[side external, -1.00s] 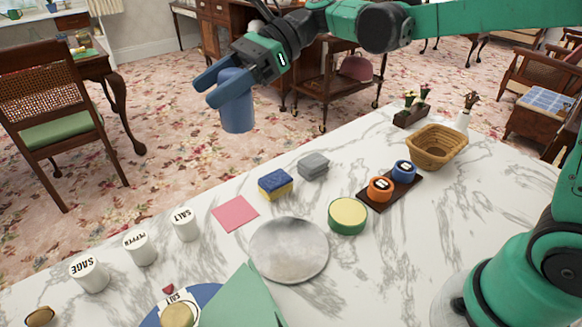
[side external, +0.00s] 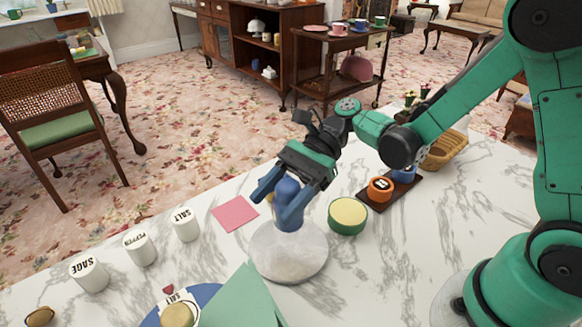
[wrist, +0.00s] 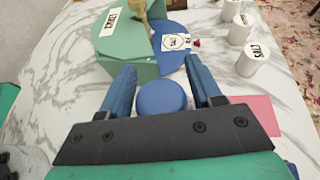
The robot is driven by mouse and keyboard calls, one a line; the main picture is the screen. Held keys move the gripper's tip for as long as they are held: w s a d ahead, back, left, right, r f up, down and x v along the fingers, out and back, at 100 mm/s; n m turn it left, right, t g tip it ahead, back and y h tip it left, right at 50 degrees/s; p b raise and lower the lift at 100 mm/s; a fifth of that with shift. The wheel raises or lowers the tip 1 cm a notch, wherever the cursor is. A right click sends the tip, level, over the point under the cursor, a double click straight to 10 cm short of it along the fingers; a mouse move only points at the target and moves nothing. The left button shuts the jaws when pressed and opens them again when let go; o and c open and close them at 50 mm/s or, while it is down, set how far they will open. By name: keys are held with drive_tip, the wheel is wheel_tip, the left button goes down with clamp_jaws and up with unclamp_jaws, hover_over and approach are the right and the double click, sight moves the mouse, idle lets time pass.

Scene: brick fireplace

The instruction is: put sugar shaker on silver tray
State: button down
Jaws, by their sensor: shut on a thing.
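My gripper (side external: 279,207) is shut on a blue shaker (side external: 288,191), taken here as the sugar shaker, and holds it upright. In the wrist view its round blue top (wrist: 161,97) sits between the two blue fingers of my gripper (wrist: 160,72). The silver tray (side external: 290,262) is a round, flat grey disc on the marble counter. The shaker is above the tray's far part in the side view. I cannot tell whether its base touches the tray. The tray is hidden in the wrist view.
A green round tin (side external: 348,216) stands close right of the tray, and a pink square (side external: 235,213) lies to its left. A green box (side external: 240,300) is near the front. White canisters (side external: 186,224) stand at left. A dark holder with an orange jar (side external: 381,189) is at right.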

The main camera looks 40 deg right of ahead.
sight(278, 229)
drive_tip(key=shift+f, duration=3.05)
drive_tip(key=shift+c, duration=0.8)
unclamp_jaws()
drive_tip(key=v, duration=0.7)
drive_tip(key=shift+d, duration=0.15)
drive_tip(key=s+d+r+n+t+h, duration=0.1)
drive_tip(key=d+r+n+t+h, duration=0.2)
drive_tip(key=n+h, duration=0.3)
drive_tip(key=s+d+r+n+t+h, duration=0.2)
drive_tip(key=n+t+h, duration=0.4)
drive_tip(key=n, duration=0.4)
drive_tip(key=shift+d+r+h, duration=0.6)
drive_tip(key=shift+d+r, duration=0.05)
drive_tip(key=shift+d, duration=0.2)
